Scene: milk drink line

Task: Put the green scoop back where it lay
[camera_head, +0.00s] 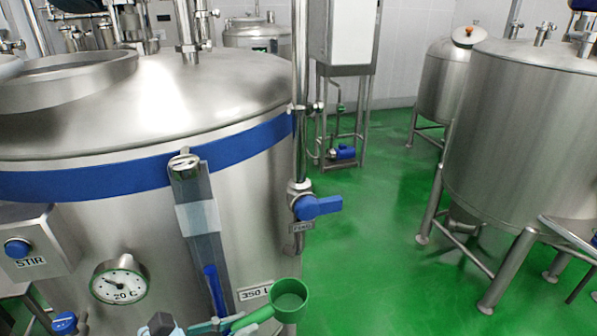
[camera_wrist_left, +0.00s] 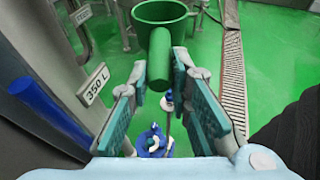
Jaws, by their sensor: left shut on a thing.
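The green scoop (camera_head: 290,303) is at the bottom of the head view, in front of the steel tank and just right of the 350 L label. Its round cup faces up, and its handle runs down to the left. My left gripper (camera_head: 222,326) is shut on that handle, at the bottom edge of the head view. In the left wrist view, the scoop's cup (camera_wrist_left: 160,14) is beyond the fingertips, and the handle lies between the pads of my left gripper (camera_wrist_left: 162,68). My right gripper is in neither view.
The steel tank (camera_head: 130,230) with a blue band fills the left. On its front are a sight gauge (camera_head: 195,215), a dial (camera_head: 119,281), a STIR box (camera_head: 30,246) and a blue-handled valve (camera_head: 318,207). Open green floor (camera_head: 380,240) lies between it and another tank (camera_head: 530,130).

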